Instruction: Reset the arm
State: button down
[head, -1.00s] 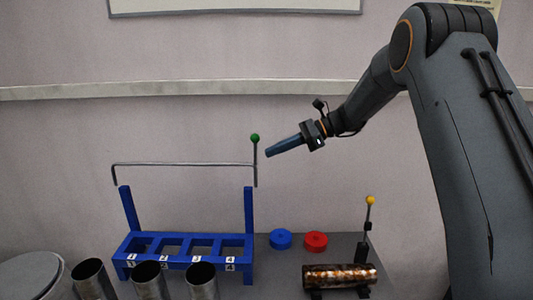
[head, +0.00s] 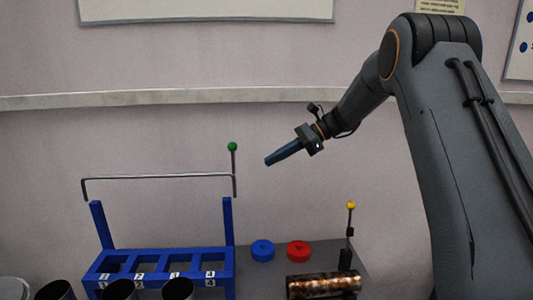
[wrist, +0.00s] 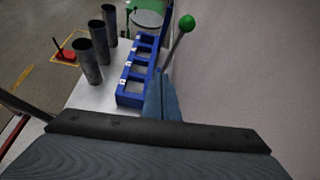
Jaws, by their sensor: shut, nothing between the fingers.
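My gripper (head: 268,162) is shut and empty. In the head view it is held in the air, pointing left and slightly down, right of the green-knobbed lever (head: 232,147). In the wrist view my gripper (wrist: 163,80) shows as closed blue-grey fingers, with the green knob (wrist: 187,23) and its rod just beyond and to the right. The blue rack (head: 160,265) with numbered slots stands below and to the left, apart from my gripper.
Several dark metal tubes (head: 120,290) stand in front of the rack. A blue ring (head: 262,250) and a red ring (head: 299,251) lie on the grey table. A coppery cylinder (head: 323,283) and a yellow-knobbed lever (head: 351,206) are at the right. The wall is behind.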

jog(key=s+d+f+n+h, duration=0.4)
jog(key=s+d+f+n, duration=0.1)
jog(key=s, duration=0.6)
jog(key=s+d+f+n+t+h, duration=0.1)
jog(key=s+d+f+n+h, duration=0.3)
jog(key=s, duration=0.8)
jog(key=s+d+f+n+h, duration=0.3)
jog(key=s+d+f+n, duration=0.2)
jog(key=s, duration=0.7)
jog(key=shift+d+f+n+t+h, duration=0.4)
jog(key=shift+f+n, duration=0.5)
jog(key=shift+n, duration=0.2)
